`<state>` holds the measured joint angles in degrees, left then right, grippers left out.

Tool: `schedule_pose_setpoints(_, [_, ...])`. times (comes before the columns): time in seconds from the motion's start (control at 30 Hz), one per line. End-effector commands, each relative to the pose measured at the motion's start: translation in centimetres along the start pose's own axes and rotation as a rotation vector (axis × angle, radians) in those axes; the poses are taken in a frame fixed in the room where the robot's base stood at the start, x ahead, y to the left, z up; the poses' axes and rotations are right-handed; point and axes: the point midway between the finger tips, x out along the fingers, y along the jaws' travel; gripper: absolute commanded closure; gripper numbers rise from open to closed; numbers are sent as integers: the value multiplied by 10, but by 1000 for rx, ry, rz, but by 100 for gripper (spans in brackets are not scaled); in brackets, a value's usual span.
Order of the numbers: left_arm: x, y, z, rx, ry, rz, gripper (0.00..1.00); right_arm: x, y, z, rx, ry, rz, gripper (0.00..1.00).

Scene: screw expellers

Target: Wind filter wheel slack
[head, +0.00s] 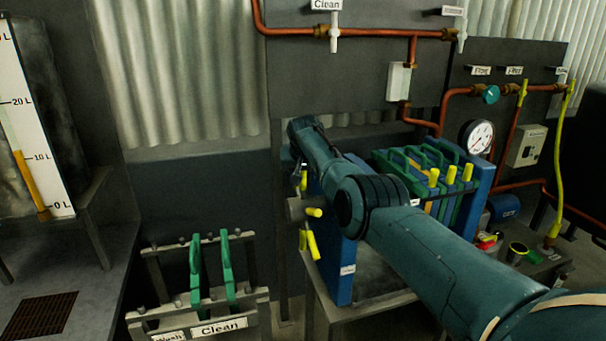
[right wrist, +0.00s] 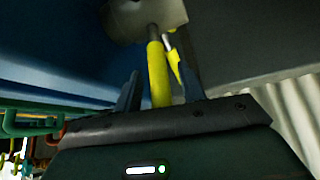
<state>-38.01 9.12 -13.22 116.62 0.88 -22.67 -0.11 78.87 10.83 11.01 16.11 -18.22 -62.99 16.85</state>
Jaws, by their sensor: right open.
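The filter wheel (head: 295,209) is a grey hub with several yellow handles, on the left face of the blue press end plate (head: 341,265). My right arm reaches across the press from the right, and its gripper is at the upper side of the wheel, mostly hidden behind the wrist in the head view. In the right wrist view my right gripper (right wrist: 160,88) is open, with a yellow handle (right wrist: 157,70) between its two dark fingers. I cannot tell whether the fingers touch it. The grey hub (right wrist: 145,18) shows above. My left gripper is not in view.
Green filter plates (head: 415,160) with yellow taps (head: 450,175) sit in the press under my arm. A rack (head: 200,305) labelled "Clean" holds green plates at the lower left. Copper pipes (head: 375,32) and a gauge (head: 477,136) are behind.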

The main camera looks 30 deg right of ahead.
Motion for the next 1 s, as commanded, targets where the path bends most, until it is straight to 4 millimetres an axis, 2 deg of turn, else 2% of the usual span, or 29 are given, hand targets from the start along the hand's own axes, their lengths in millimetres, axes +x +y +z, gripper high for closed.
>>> schedule_pose_setpoints(0.27, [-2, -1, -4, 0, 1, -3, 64, -5, -1, -1, 1, 1, 0, 60])
schedule_pose_setpoints(0.57, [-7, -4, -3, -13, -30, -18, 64, -28, 0, 0, 1, 1, -1, 60])
schedule_pose_setpoints(0.77, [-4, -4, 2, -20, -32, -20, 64, -54, -1, 1, 0, 3, -2, 60])
schedule_pose_setpoints(1.0, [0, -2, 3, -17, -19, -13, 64, -100, -1, 0, 1, 5, -2, 60])
